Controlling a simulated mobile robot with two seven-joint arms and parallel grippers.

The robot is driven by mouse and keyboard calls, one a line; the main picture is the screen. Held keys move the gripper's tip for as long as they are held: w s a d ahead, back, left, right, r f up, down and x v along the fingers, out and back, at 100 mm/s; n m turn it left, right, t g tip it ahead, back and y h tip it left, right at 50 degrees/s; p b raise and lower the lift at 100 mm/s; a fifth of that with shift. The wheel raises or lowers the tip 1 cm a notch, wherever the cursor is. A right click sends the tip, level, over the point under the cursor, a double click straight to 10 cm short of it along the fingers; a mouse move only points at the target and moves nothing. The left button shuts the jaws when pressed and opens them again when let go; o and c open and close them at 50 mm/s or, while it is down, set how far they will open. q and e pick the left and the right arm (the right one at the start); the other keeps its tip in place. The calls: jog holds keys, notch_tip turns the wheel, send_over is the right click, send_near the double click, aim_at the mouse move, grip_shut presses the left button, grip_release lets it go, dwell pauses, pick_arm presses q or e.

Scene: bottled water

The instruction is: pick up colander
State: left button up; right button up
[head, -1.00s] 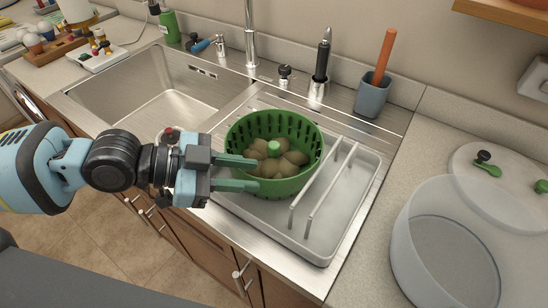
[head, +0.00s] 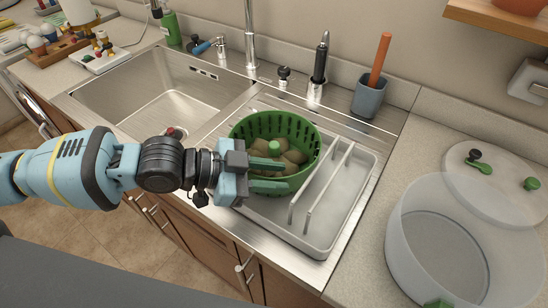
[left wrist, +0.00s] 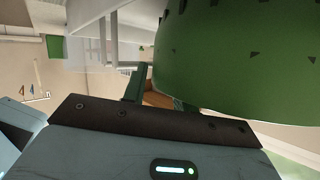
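The green colander (head: 250,130) sits upright on the white tray of the drainer (head: 330,215), with several brownish, potato-like lumps and a green centre knob inside. My left gripper (head: 270,175) is at the colander's near left side. Its two green fingers are apart and overlap the colander in the head view; I cannot tell whether they touch it or straddle its wall. In the left wrist view, the colander's green wall (left wrist: 240,65) fills the upper right, close to the fingers (left wrist: 155,100), and partly hides one. My right gripper is not in view.
A steel sink (head: 165,95) lies left of the drainer. A grey cup (head: 370,98) with an orange-handled tool stands behind. A clear round container (head: 440,250) and its lid (head: 500,180) are on the right counter. A faucet (head: 251,45) rises at the back.

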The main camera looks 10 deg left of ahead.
pick_arm(q)
jog(key=shift+c, duration=0.3)
grip_shut()
jog(key=shift+f, duration=0.2)
dwell(0.9)
